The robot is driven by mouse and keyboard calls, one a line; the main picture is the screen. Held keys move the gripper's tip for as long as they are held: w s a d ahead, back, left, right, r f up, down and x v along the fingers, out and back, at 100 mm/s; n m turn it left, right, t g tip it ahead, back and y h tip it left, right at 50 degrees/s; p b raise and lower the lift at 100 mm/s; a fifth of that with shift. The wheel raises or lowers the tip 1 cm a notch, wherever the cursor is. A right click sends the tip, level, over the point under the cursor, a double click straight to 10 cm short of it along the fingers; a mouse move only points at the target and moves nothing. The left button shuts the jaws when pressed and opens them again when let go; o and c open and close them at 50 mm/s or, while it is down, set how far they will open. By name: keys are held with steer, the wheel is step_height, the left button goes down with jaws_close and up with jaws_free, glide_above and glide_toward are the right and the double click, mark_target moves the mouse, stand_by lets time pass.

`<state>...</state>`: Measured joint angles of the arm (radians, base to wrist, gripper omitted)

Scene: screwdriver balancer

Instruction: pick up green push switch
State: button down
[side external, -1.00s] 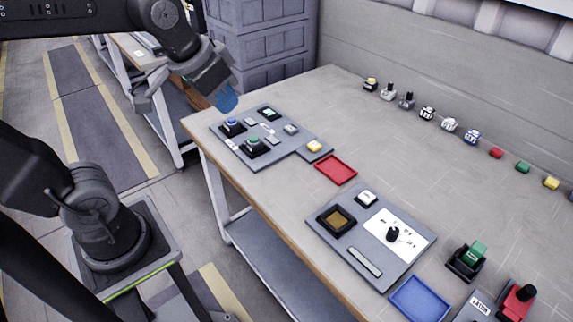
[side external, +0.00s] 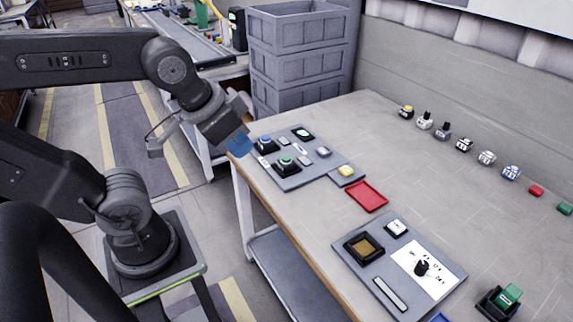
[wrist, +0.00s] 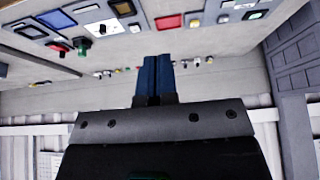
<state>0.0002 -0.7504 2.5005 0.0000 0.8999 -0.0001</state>
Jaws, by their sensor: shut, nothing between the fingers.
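In the side external view, a green round button (side external: 286,160) sits in a black square mount on the grey panel (side external: 292,181) near the table's far left corner. A green block (side external: 565,208) lies in the back row at the right edge. A green-topped part in a black holder (side external: 507,296) stands at the lower right. I cannot tell which is the push switch. My gripper (side external: 239,144) has blue fingers and is beside the left end of the panel, apart from all three. In the wrist view its fingers (wrist: 157,74) are together and empty.
A blue button (side external: 264,141) is beside the green one, and a yellow one (side external: 346,171) is at the panel's right. A red tray (side external: 367,196) and a second panel (side external: 429,256) are nearer. Grey crates (side external: 303,60) stand behind the table.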

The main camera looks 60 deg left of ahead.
steer(key=c, duration=1.8)
jaws_free()
steer(key=o, duration=1.4)
steer(key=shift+o, duration=0.2)
steer(key=n+g+y, duration=0.2)
steer(key=n+y, duration=0.1)
steer(key=n, duration=0.6)
glide_above(286, 158)
steer(key=s+d, duration=0.2)
steer(key=f, duration=2.1)
steer(key=shift+w+a, duration=0.25)
steer(key=shift+x, duration=3.15)
